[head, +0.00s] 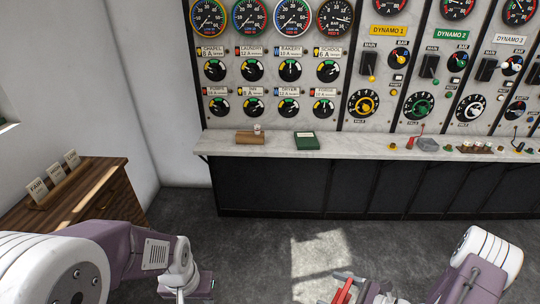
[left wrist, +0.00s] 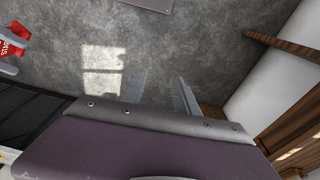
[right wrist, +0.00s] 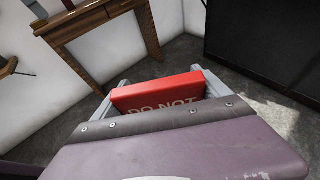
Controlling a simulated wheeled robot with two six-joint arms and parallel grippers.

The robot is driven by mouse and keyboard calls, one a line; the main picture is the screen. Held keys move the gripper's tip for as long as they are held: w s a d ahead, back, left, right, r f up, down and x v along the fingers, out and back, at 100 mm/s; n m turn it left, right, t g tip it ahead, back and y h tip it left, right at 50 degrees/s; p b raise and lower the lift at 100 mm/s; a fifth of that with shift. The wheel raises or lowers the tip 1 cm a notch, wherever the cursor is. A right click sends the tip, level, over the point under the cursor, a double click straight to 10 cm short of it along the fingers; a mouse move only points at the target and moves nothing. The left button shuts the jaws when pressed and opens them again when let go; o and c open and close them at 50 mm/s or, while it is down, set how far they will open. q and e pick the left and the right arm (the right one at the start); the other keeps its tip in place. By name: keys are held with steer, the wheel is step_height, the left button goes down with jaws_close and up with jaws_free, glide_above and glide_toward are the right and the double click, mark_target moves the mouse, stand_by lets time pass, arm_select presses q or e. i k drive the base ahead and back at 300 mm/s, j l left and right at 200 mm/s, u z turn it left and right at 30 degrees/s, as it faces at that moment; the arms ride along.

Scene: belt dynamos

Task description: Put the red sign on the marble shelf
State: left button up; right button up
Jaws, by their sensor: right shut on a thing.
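The red sign (right wrist: 158,93) is held between the fingers of my right gripper (right wrist: 160,85), with the words "DO NOT" showing on it in the right wrist view. In the head view the sign (head: 342,291) shows at the bottom edge, above the floor and well short of the shelf, partly cut off. The marble shelf (head: 375,149) runs along the front of the switchboard. My left gripper (left wrist: 160,95) is open and empty above the floor; in the head view it is low at the left, its fingertips cut off.
On the shelf stand a wooden block (head: 250,138) with a small pale item, a green box (head: 306,141) and a grey item (head: 428,145) among small parts at right. Bare marble lies between. A wooden cabinet (head: 105,190) with cards stands left.

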mark_target(285, 142)
steer(key=i+l+u, duration=0.5)
steer(key=i, duration=0.35)
steer(key=i+l+u, duration=0.5)
steer(key=i+l, duration=0.25)
steer(key=l, duration=0.25)
